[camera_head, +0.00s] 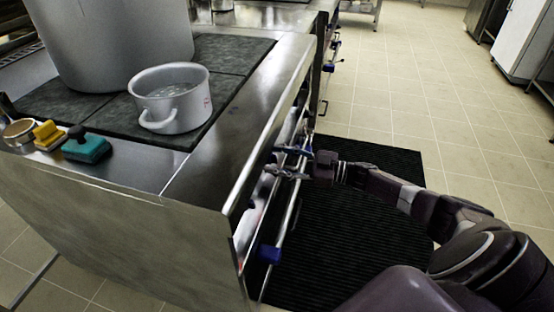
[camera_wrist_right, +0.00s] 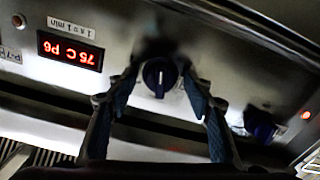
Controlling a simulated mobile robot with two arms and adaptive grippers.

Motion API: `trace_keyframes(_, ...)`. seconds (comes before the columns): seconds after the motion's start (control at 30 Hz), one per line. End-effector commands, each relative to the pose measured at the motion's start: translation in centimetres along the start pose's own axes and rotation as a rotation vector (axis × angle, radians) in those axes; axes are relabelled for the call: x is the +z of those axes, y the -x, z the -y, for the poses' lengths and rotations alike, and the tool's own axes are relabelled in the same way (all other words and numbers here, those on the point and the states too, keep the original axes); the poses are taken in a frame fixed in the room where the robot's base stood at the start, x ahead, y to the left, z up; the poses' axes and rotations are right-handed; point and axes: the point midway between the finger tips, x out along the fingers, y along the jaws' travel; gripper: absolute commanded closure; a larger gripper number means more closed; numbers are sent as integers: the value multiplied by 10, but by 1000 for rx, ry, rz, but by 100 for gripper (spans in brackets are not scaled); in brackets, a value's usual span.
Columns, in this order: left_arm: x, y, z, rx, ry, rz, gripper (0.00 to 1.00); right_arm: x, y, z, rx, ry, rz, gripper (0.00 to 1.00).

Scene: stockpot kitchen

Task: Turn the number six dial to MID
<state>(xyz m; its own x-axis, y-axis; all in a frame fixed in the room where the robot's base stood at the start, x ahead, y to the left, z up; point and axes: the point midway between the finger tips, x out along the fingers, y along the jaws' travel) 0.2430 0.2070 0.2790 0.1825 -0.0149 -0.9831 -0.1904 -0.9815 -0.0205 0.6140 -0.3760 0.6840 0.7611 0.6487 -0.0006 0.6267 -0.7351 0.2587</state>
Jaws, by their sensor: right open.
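A dark blue dial (camera_wrist_right: 160,77) with a pale pointer line sits on the steel control panel in the right wrist view. The line runs nearly straight up and down in that picture. My right gripper (camera_wrist_right: 163,88) is open, with one finger on each side of this dial; I cannot tell whether they touch it. A red display (camera_wrist_right: 70,50) left of the dial appears upside down and seems to read "75 C P6". In the head view my right gripper (camera_head: 291,161) is at the stove front, beside the rail. The dial's MID mark cannot be made out. My left gripper is not in view.
Another blue knob (camera_wrist_right: 260,124) and a red light (camera_wrist_right: 306,115) are to the right on the panel. A rail (camera_head: 289,220) runs along the front. A small pot (camera_head: 172,108) and a large stockpot (camera_head: 115,45) stand on the stove. A black mat (camera_head: 345,245) covers the floor.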

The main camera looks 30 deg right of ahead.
Motion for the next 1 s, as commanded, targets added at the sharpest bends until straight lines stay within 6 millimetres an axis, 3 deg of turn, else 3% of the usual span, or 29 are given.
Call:
trace_keyframes(0.23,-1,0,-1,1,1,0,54,1,16,0,-1,0,3,53)
trace_keyframes(0.7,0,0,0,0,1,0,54,1,106,0,0,-1,4,53)
trace_keyframes(1.0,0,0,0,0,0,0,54,0,121,0,0,0,-1,53)
